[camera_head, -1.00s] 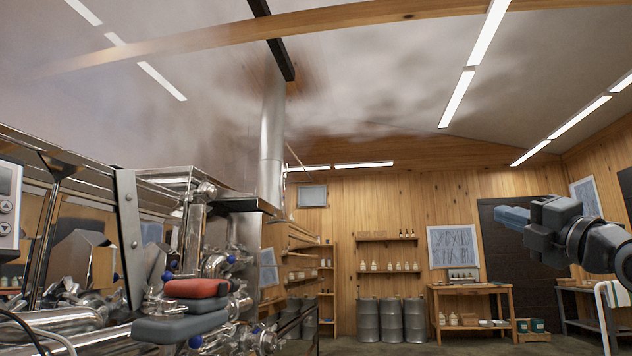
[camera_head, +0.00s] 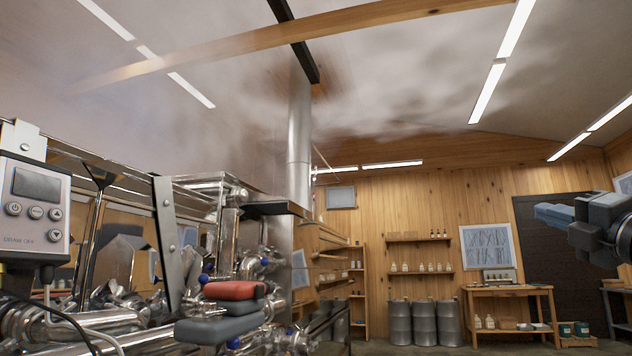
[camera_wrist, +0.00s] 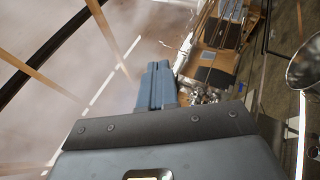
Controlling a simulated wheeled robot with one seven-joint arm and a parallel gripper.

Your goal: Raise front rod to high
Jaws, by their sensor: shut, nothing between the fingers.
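The steel evaporator (camera_head: 277,250) fills the left of the head view, with pipes, blue knobs and a slanted flat metal bar (camera_head: 167,240) at its front. I cannot tell which part is the front rod. My gripper (camera_head: 548,213) is at the right edge of the head view, high and far to the right of the evaporator. Its blue-grey fingers are shut and empty, pointing left. The wrist view shows the closed fingers (camera_wrist: 157,85) against the ceiling, touching nothing.
A control box (camera_head: 36,212) labelled draw off hangs at the left. Red and grey padded pieces (camera_head: 232,291) sit low in front of the pipes. Steel barrels (camera_head: 424,322) and a wooden table (camera_head: 510,292) stand at the back wall. Open air lies between gripper and evaporator.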

